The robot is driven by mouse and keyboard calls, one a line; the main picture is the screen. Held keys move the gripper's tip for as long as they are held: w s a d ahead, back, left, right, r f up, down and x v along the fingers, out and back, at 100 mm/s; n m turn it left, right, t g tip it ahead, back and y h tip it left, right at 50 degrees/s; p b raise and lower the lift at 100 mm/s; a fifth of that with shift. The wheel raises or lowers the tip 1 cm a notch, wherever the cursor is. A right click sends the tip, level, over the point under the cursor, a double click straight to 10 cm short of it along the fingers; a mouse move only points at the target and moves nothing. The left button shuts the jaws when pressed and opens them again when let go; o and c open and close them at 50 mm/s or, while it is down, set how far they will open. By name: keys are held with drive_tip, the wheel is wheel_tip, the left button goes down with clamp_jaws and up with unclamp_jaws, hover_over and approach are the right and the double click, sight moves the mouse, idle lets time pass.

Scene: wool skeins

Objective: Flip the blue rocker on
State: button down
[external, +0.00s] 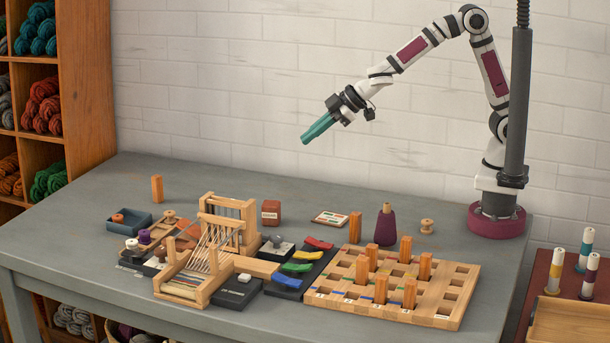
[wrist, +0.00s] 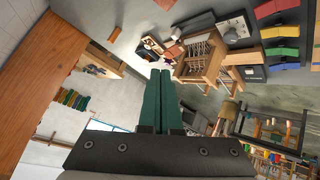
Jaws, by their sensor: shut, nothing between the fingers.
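The blue rocker (external: 287,281) is the nearest of a row of coloured rockers on a dark panel, between the loom and the wooden peg board. In the wrist view the blue rocker (wrist: 285,66) is small, at the right, below the green one. Which way it is tilted I cannot tell. My gripper (external: 305,141) is high above the back of the table, well away from the rockers and touching nothing. Its green fingers (wrist: 161,73) are together and empty in the wrist view.
Green (external: 297,267), yellow (external: 308,254) and red (external: 319,242) rockers sit close behind the blue one. The wooden loom (external: 190,283) stands to the left. The peg board (external: 448,312) with upright orange blocks is to the right. The table's back left is mostly clear.

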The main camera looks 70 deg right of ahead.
drive_tip(key=s+a+f+n+g+y, duration=0.2)
drive_tip(key=s+a+f+n, duration=0.1)
drive_tip(key=a, duration=0.4)
drive_tip(key=s+a+f+n+g+y, duration=0.2)
drive_tip(key=s+a+f+n, duration=0.1)
drive_tip(key=a, duration=0.4)
drive_tip(key=s+a+f+n+g+y, duration=0.2)
drive_tip(key=a+f+n, duration=0.1)
drive_tip(key=a, duration=0.5)
drive_tip(key=shift+s+f+n, duration=0.15)
drive_tip(key=shift+s+n, duration=0.25)
drive_tip(key=shift+n, duration=0.2)
drive_tip(key=shift+a+f, duration=0.1)
drive_tip(key=shift+a, duration=0.05)
hover_over(276, 278)
drive_tip(key=s+d, duration=0.2)
drive_tip(key=d, duration=0.1)
wheel_tip(276, 278, down, 7)
drive_tip(key=shift+s+r, duration=0.15)
drive_tip(key=shift+r, duration=0.05)
drive_tip(key=shift+w+f, duration=0.25)
drive_tip(key=shift+f, duration=0.4)
drive_tip(key=shift+w+f, duration=0.2)
drive_tip(key=shift+f, duration=0.4)
drive_tip(key=shift+w+f, duration=0.2)
drive_tip(key=shift+f, duration=0.45)
